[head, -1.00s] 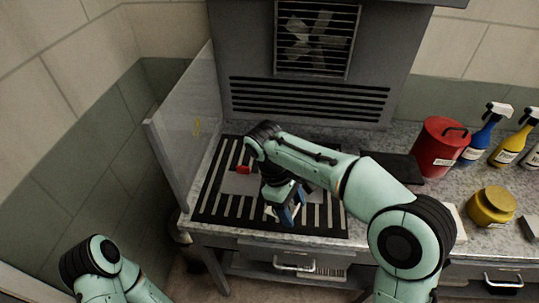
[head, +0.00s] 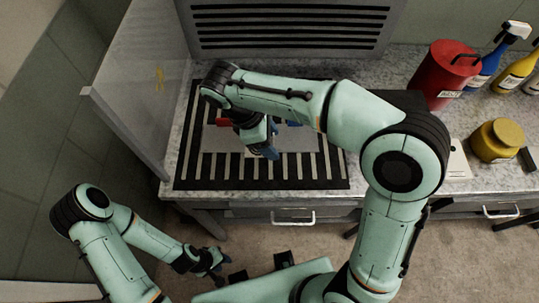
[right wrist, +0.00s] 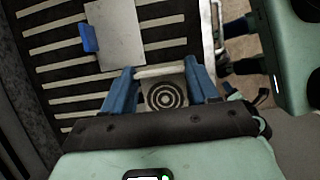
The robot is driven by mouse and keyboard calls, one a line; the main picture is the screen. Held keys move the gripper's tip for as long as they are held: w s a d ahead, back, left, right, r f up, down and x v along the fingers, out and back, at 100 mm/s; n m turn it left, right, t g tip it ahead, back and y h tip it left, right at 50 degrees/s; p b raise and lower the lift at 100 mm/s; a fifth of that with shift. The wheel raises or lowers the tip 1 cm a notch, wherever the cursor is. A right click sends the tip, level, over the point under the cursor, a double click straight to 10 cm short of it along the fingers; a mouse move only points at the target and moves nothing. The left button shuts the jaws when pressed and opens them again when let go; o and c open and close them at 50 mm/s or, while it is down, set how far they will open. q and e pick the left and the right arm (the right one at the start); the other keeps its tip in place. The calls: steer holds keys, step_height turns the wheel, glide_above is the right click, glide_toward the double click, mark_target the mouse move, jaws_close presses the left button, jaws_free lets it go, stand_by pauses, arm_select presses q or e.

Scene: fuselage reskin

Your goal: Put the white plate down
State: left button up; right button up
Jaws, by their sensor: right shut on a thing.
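My right gripper (head: 266,151) reaches down over the striped black mat (head: 190,183); its blue fingers (right wrist: 162,82) show in the right wrist view. They are shut on a pale piece, which I take to be the white plate (right wrist: 160,72), seen nearly edge-on between the fingertips. A square with concentric rings shows just behind it. In the head view the arm and fingers hide the held piece. I cannot tell whether it touches the mat. My left gripper (head: 211,264) is low in front of the bench, away from the mat; its jaw gap is unclear.
A flat grey sheet (right wrist: 121,36) lies on the mat, with a blue piece (right wrist: 88,38) at its edge. A clear upright panel (head: 140,95) borders the mat on the left. A red canister (head: 443,75), spray bottles and a yellow jar (head: 496,141) stand on the right.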

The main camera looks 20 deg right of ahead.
mark_target(275, 163)
step_height(275, 163, down, 4)
steer(key=shift+w+r, duration=0.1)
steer(key=shift+r, duration=0.1)
steer(key=shift+f+b, duration=0.55)
steer(key=shift+f, duration=2.25)
steer(key=shift+f, duration=0.1)
steer(key=shift+f, duration=0.15)
steer(key=o, duration=1)
steer(key=shift+o, duration=0.2)
steer(key=shift+r, duration=0.2)
